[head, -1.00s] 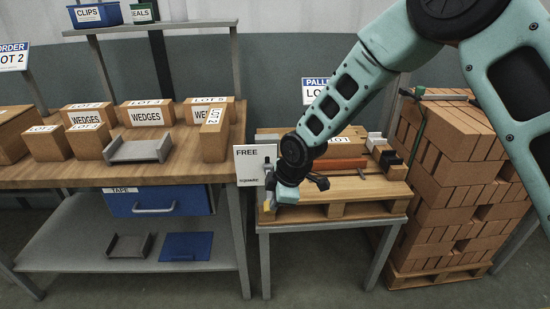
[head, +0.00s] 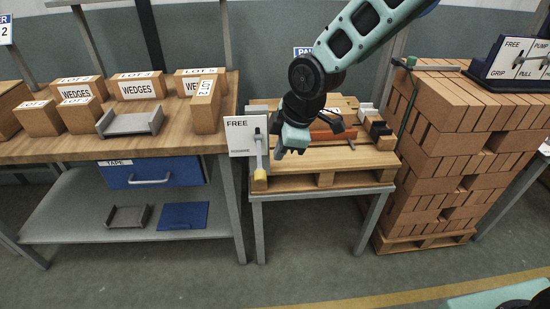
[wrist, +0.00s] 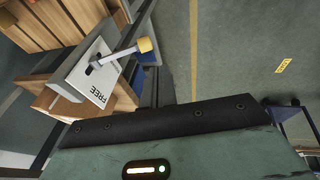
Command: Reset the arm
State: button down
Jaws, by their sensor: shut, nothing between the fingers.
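My gripper (head: 281,152) hangs above the low table with the pallet, at the end of my arm, to the right of the white FREE sign (head: 240,136). It is shut and I see nothing held. A grey lever with a yellow tip (head: 260,174) hangs in front of the sign's right edge, to the left of my gripper and apart from it. In the wrist view the FREE sign (wrist: 88,78) and the lever's yellow knob (wrist: 145,45) show clear of my gripper. The fingertips do not show in the wrist view.
A wooden pallet (head: 340,178) on the low table carries an orange-red bar (head: 325,134) and dark blocks. A brick stack (head: 440,150) stands on the right, with a dark blue panel on top. A workbench (head: 60,148) with boxes is on the left. The floor in front is clear.

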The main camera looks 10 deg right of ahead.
jog(key=shift+s+d+r, duration=0.1)
jog(key=shift+s+r, duration=0.1)
jog(key=shift+r, duration=0.25)
jog(key=s+d+r+m+g, duration=0.1)
jog(key=s+d+m, duration=0.1)
jog(key=s, duration=0.7)
jog(key=s+d+r+m+h, duration=0.1)
jog(key=s+d+r+m, duration=0.1)
jog(key=s+m, duration=0.3)
jog(key=s+d+r+m+g+h, duration=0.1)
jog(key=s+d+r+m, duration=0.1)
jog(key=s, duration=1.1)
jog(key=shift+d+m+g, duration=0.3)
jog(key=shift+d+m, duration=0.1)
jog(key=shift+m, duration=0.3)
